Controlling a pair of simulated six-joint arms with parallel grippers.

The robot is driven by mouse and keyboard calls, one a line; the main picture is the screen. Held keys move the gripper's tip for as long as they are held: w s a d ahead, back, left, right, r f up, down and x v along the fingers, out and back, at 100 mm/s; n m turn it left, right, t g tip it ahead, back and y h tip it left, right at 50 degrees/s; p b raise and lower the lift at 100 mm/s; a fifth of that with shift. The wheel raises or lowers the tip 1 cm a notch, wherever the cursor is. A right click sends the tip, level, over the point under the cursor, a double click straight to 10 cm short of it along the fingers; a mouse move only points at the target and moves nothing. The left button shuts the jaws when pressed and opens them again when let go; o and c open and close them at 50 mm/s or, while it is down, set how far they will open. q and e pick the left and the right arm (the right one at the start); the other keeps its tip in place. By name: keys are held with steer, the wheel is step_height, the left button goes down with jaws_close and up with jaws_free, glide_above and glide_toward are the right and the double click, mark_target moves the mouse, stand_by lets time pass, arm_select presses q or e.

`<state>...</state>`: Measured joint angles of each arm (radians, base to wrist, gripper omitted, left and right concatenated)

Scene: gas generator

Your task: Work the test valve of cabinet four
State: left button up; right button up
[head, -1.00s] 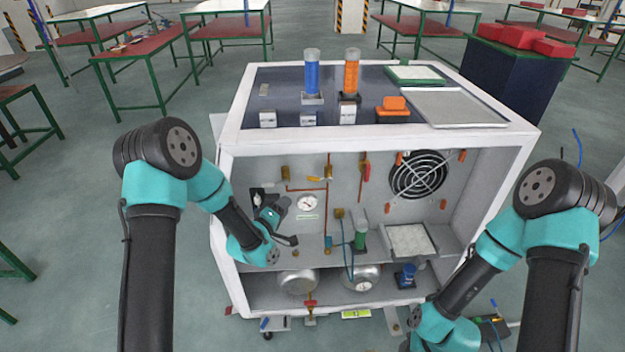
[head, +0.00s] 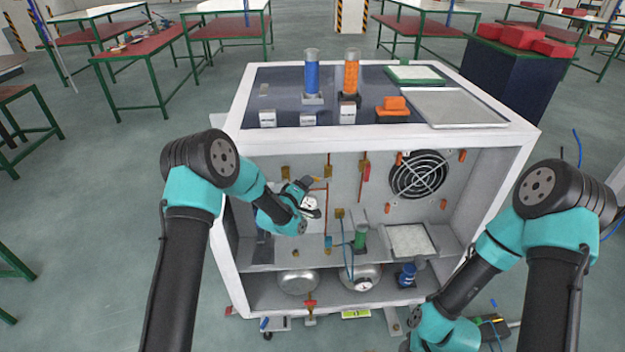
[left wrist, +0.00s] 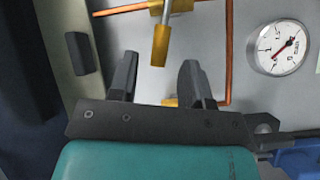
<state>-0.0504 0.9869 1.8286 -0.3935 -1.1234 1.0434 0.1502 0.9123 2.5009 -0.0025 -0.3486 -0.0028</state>
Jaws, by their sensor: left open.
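The white open-fronted cabinet (head: 400,138) stands ahead; I cannot read a number on it. Inside its upper part, a brass valve with a yellow handle (head: 319,181) sits on copper pipe in the head view. My left gripper (head: 309,182) is inside the cabinet, close to that handle. In the left wrist view, the gripper (left wrist: 158,78) is open, and a brass valve with a handle (left wrist: 160,45) lies between and beyond its fingers. I cannot tell whether they touch. A dial gauge (left wrist: 284,48) is to the right. My right gripper is low at right, its fingers unclear.
A red-handled valve (head: 366,172) and a fan grille (head: 418,174) are on the cabinet's back wall. The side walls and frame bound the opening.

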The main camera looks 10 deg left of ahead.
mark_target(318, 179)
arm_select(q)
steer(key=shift+x, duration=2.35)
steer(key=shift+c, duration=0.3)
jaws_close()
